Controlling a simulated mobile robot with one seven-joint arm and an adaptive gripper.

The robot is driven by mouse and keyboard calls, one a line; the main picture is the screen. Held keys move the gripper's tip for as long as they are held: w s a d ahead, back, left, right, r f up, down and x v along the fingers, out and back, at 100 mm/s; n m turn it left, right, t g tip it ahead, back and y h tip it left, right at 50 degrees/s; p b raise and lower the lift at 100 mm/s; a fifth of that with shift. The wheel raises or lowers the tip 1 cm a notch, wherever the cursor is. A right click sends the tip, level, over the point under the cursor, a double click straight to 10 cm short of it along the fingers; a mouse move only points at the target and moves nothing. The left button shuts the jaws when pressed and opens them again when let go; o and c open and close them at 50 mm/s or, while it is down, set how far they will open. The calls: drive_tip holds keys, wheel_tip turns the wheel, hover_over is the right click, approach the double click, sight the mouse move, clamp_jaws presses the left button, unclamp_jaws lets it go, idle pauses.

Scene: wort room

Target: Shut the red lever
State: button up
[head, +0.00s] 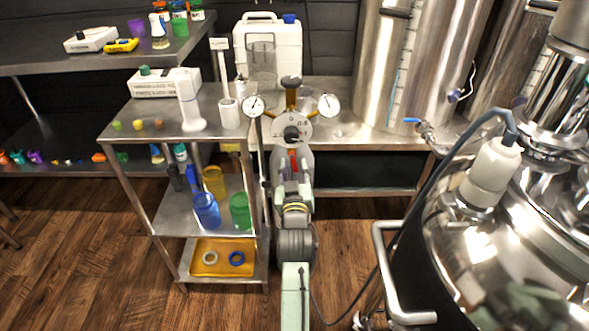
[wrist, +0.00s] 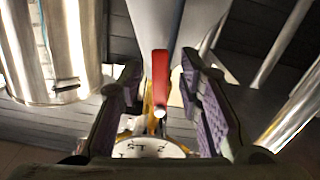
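The red lever (wrist: 166,78) stands upright in the wrist view, between the two fingers of my gripper (wrist: 163,78). Gaps show on both sides of it, so my gripper is open around the lever's line and not clamped on it. A brass part shows beside the lever, and a white round dial (wrist: 150,148) is below it. In the head view the red lever (head: 293,158) is a small red patch under the regulator (head: 293,130), just beyond my gripper (head: 293,178). Its lower part is hidden by my gripper.
Two gauges (head: 253,105) (head: 329,104) flank the regulator. A steel shelf cart (head: 150,205) with cups and jars stands close on the left. A large steel vessel (head: 490,260) with a handle is on the right. The floor between is narrow.

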drive_tip(key=s, duration=0.7)
drive_tip(key=shift+s, duration=0.25)
drive_tip(key=shift+w, duration=0.1)
